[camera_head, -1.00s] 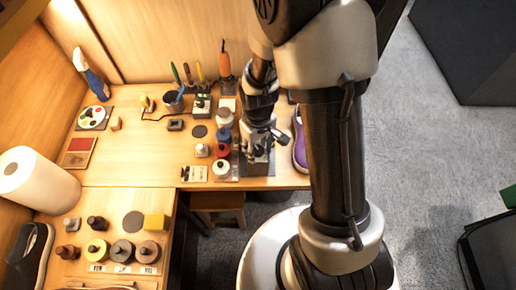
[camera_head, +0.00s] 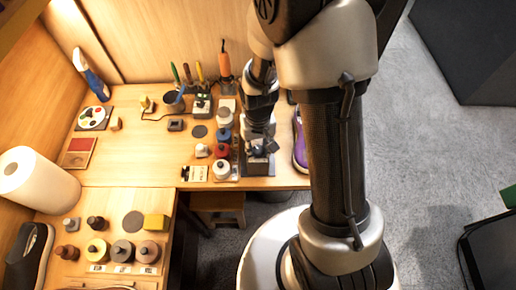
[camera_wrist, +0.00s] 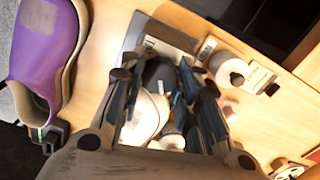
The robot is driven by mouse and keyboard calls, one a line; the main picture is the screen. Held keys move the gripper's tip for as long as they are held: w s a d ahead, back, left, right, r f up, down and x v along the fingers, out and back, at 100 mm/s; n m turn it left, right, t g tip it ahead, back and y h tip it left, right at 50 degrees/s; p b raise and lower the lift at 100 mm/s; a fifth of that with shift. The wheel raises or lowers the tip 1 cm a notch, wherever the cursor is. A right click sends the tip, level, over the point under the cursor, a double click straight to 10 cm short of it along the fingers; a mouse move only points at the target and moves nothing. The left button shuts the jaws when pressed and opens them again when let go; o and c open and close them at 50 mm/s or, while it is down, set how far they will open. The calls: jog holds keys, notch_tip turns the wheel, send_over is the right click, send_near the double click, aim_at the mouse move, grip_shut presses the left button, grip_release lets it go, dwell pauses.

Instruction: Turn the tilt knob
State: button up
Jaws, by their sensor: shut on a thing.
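A fixture with a grey base plate (camera_head: 259,168) stands near the front edge of the table; its plate also shows in the wrist view (camera_wrist: 165,37). My gripper (camera_head: 257,148) is right over this fixture. In the wrist view my gripper's fingers (camera_wrist: 158,82) reach down on both sides of a dark rounded part (camera_wrist: 160,72), which I take to be the tilt knob. The jaws are closed on it. The fingers hide much of the knob, so its angle cannot be told. A pale rounded part (camera_wrist: 144,118) lies below it in the wrist view.
A purple sneaker (camera_head: 299,146) stands close to the right of the fixture. Jars with white (camera_head: 221,168), red (camera_head: 222,150) and blue caps stand close to the left. An orange-handled tool (camera_head: 224,66) stands upright behind.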

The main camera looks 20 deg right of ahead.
jog(key=shift+c, duration=1.2)
jog(key=shift+n, duration=2)
jog(key=shift+n, duration=0.3)
jog(key=n, duration=0.3)
jog(key=shift+n, duration=0.3)
